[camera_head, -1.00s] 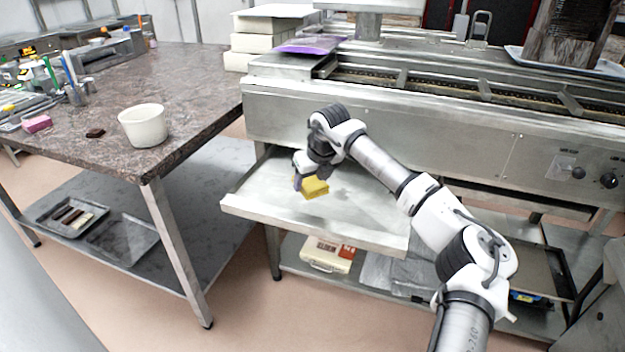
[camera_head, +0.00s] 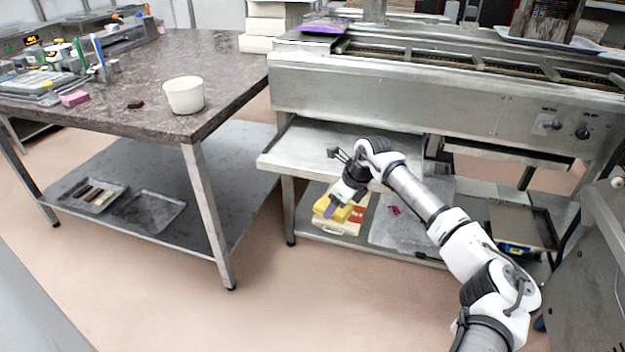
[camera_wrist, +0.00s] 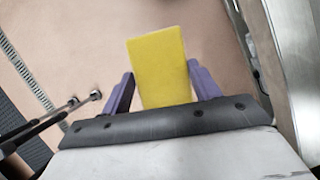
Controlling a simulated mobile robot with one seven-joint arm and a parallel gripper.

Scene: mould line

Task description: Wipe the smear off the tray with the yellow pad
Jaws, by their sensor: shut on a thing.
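The tray (camera_head: 305,150) is a bare metal sheet sticking out under the long steel machine. My arm and wrist cover its right part, and I see no clear smear on the part that shows. My gripper (camera_head: 337,207) is shut on the yellow pad (camera_head: 343,213), out in front of the tray's front edge and clear of its top. In the wrist view the yellow pad (camera_wrist: 158,65) sits between the two purple fingers of my gripper (camera_wrist: 160,88), with floor beyond it.
A stone-topped table (camera_head: 140,70) with a white tub (camera_head: 184,95) stands at left. Below the tray is a lower shelf with a white and yellow box (camera_head: 325,226) and a grey sheet (camera_head: 385,232). The steel machine (camera_head: 400,100) stands behind. The floor in front is free.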

